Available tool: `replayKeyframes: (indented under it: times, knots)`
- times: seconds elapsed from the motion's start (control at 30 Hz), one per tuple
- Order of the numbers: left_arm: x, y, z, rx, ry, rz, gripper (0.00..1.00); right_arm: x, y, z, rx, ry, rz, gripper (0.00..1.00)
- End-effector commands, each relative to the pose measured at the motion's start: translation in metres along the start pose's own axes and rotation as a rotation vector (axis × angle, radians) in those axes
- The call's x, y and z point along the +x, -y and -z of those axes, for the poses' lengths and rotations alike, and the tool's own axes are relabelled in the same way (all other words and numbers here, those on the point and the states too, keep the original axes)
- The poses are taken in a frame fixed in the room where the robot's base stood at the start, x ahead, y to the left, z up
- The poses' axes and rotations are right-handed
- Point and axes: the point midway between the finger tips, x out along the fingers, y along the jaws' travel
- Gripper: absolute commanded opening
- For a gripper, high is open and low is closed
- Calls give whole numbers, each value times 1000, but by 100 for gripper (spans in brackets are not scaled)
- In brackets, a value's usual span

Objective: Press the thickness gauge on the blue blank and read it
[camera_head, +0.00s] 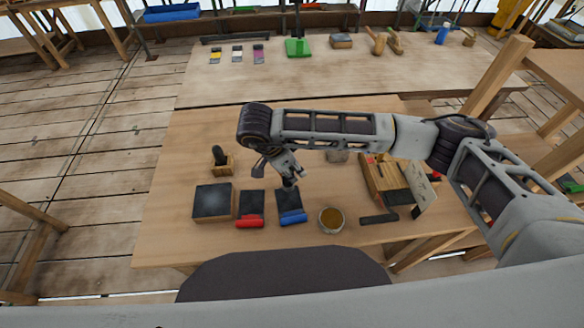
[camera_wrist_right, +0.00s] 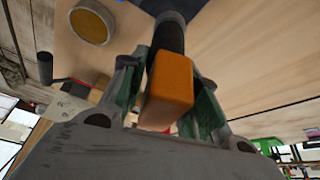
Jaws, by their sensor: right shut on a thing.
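My right gripper (camera_head: 287,178) reaches down over the back edge of the blue blank (camera_head: 289,200), a dark plate with a blue front grip lying on the table. In the right wrist view, my right gripper (camera_wrist_right: 168,98) is shut on the thickness gauge (camera_wrist_right: 170,88), which has an orange block body and a black barrel. The barrel points away from the gripper toward a dark surface at the top edge. Whether its tip touches the blank cannot be told. In the head view the gauge is mostly hidden by the gripper. My left gripper is not in view.
Left of the blue blank lie a red-gripped dark plate (camera_head: 251,203) and a thick dark block (camera_head: 212,215). A black-knobbed wooden stand (camera_head: 222,168) is behind them. A round amber-filled dish (camera_head: 332,220) stands close on the right, and a wooden box (camera_head: 385,180) is farther right.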

Motion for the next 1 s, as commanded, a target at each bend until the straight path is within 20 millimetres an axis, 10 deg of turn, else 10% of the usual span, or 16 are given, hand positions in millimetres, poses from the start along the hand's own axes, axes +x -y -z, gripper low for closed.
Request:
replayKeyframes:
  times: [1.0]
  knots:
    - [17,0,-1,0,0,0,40,45,0,-19,0,0,0,2]
